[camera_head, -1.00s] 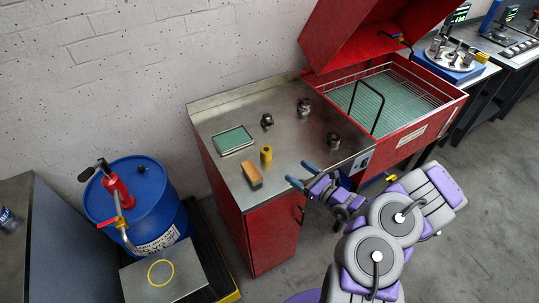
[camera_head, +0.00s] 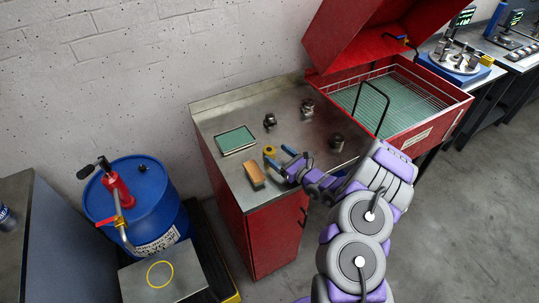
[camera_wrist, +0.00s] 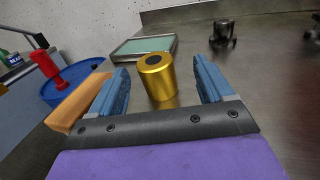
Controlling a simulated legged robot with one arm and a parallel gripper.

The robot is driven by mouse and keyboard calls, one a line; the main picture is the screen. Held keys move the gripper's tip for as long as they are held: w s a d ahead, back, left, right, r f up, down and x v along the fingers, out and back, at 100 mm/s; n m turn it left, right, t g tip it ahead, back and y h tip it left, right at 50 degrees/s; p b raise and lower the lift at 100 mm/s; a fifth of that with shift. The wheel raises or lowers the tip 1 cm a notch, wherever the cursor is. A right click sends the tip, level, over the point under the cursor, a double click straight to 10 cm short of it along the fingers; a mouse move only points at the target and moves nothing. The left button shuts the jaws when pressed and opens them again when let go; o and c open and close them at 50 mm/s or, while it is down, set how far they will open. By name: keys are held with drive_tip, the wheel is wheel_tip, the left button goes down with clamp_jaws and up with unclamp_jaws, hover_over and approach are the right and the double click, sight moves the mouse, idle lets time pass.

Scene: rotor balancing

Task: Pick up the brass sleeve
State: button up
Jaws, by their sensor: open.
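The brass sleeve (camera_wrist: 158,80) stands upright on the metal bench top in the wrist view, a gold cylinder with a dark hole in its top. In the head view the brass sleeve (camera_head: 269,152) is partly hidden behind my gripper's fingers. My gripper (camera_head: 280,162) is open and low over the bench, pointing at the sleeve. In the wrist view the two blue fingers of my gripper (camera_wrist: 160,88) stand to the left and right of the sleeve, with visible gaps. Whether the sleeve is fully between the fingertips I cannot tell.
A wooden-looking block (camera_head: 254,175) lies close to the left finger. A green-topped tray (camera_head: 235,140) is behind it. Dark metal parts (camera_head: 269,121) stand farther back. The open red washer (camera_head: 400,95) is to the right. A blue drum (camera_head: 135,195) stands left of the bench.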

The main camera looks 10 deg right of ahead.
sight(274, 154)
drive_tip(key=x, duration=0.2)
drive_tip(key=b+x, duration=0.1)
drive_tip(key=shift+w+a+f, duration=0.1)
drive_tip(key=shift+a+f, duration=0.2)
drive_tip(key=shift+a, duration=0.2)
drive_tip(key=shift+w+a+r, duration=0.1)
drive_tip(key=shift+w+a, duration=0.25)
drive_tip(key=shift+w, duration=0.2)
drive_tip(key=shift+c, duration=0.4)
drive_tip(key=shift+d, duration=0.1)
drive_tip(key=c, duration=1.3)
